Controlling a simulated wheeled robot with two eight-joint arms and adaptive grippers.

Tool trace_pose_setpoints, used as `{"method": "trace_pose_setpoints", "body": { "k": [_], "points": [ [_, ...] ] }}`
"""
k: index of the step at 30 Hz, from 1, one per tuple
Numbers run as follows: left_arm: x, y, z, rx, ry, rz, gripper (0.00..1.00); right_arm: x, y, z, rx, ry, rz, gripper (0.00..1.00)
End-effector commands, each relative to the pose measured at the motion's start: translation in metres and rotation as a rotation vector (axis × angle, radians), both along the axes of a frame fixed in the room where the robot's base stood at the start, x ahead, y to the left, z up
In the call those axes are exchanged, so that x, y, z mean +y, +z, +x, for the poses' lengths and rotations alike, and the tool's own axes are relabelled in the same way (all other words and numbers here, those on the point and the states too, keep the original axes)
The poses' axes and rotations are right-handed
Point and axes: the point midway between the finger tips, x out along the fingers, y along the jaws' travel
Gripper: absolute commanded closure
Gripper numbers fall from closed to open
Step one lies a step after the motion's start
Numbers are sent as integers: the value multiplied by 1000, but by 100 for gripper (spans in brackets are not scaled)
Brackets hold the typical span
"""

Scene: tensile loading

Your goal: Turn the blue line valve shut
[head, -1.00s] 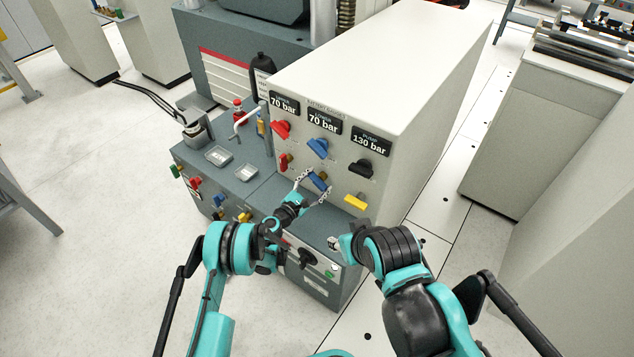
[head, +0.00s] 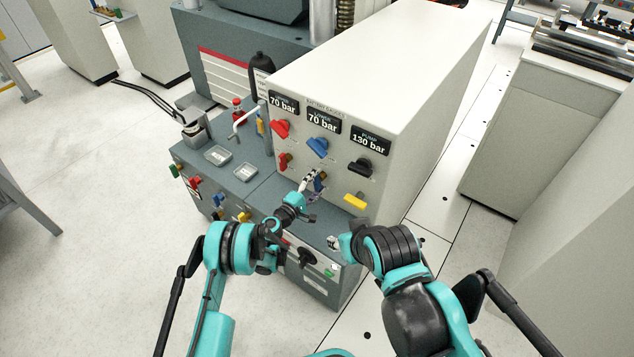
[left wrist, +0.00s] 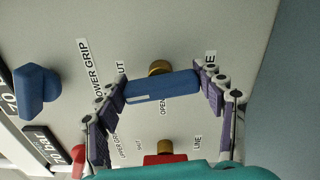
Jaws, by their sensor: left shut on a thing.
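The blue line valve (head: 319,184) is a blue bar handle on a brass stem, in the lower row of the panel. In the left wrist view the blue handle (left wrist: 162,88) lies across the picture, slightly tilted, beside the words OPEN and LINE. My left gripper (head: 314,181) is at the valve, with a purple-padded finger at each end of the handle in the left wrist view (left wrist: 163,88). It is shut on the handle and partly hides it in the head view. My right gripper (head: 334,243) is low in front of the cabinet, mostly hidden by its own arm.
A red valve (head: 285,161) is left of the blue one and a yellow handle (head: 355,202) is to the right. A larger blue knob (head: 318,147), a red knob (head: 280,128) and a black knob (head: 361,167) sit above. Pressure displays (head: 323,123) top the panel.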

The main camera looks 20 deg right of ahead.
Motion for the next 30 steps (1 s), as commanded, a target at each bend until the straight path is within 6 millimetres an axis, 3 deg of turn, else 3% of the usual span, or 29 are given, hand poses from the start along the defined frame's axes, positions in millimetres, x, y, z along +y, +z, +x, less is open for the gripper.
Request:
{"method": "trace_pose_setpoints", "body": {
  "k": [10, 26, 27, 29, 30],
  "points": [
    [-1, 0, 0, -110, -1, 86, 60, 0, 0, 0, 0, 0, 0, 60],
    [-2, 0, 0, -131, -2, 102, 60, 0, 0, 0, 0, 0, 0, 60],
    [-2, 0, 0, -131, -2, 102, 29, 0, 0, 0, 0, 0, 0, 60],
    [-2, 0, 0, -131, -2, 102, 13, 0, 0, 0, 0, 0, 0, 60],
    [-1, 0, 0, -131, -2, 102, 10, 0, 0, 0, 0, 0, 0, 60]
  ]
}}
